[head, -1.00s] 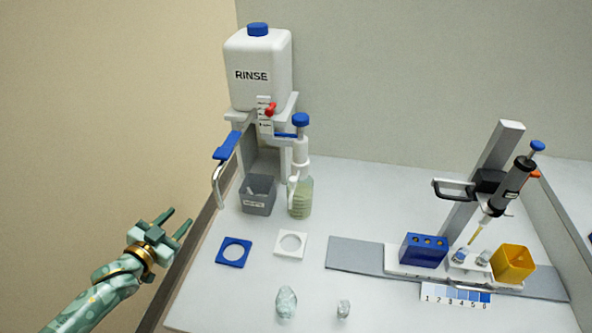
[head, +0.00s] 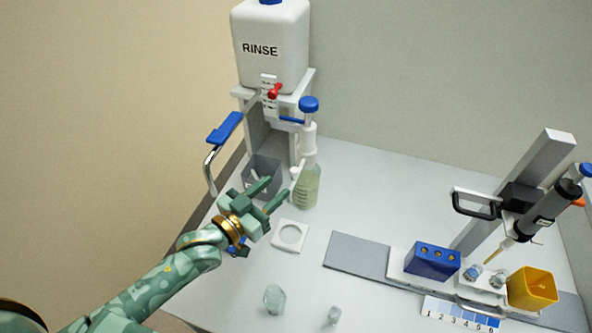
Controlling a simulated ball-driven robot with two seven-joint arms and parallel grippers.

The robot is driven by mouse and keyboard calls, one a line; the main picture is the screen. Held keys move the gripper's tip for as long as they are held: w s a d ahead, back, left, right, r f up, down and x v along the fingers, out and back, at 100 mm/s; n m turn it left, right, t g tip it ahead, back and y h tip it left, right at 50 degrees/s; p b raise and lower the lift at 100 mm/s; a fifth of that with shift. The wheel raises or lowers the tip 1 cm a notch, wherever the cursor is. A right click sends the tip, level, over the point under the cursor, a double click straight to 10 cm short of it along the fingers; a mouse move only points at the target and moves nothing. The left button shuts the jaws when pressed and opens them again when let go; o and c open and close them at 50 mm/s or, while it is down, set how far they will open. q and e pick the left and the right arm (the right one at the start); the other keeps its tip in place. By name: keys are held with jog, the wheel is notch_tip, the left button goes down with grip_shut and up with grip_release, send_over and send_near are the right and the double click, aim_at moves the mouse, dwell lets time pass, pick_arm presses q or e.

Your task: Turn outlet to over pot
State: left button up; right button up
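A curved metal pipe (head: 208,168) with a blue handle (head: 225,127) hangs at the left side of the rinse stand and looks like the outlet. Its lower end points down left of the grey square pot (head: 258,168), not over it. A bottle of pale green liquid (head: 307,187) stands right of the pot, below a white pump with a blue knob (head: 309,104). My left gripper (head: 276,192) is open and empty, its fingers in front of the pot and bottle in the picture, covering part of the pot. My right gripper is out of view.
The white RINSE tank (head: 270,50) has a red tap (head: 275,91). A white ring plate (head: 290,235) lies near my gripper; my arm mostly hides a blue one. Two clear pieces lie in front. A pipette stand (head: 520,190), blue block (head: 432,260) and yellow bin (head: 532,288) are right.

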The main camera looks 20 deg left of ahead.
aim_at(291, 174)
pick_arm(q)
jog(key=b+x, duration=0.1)
jog(key=x, duration=0.7)
grip_shut()
jog(key=shift+a, duration=0.1)
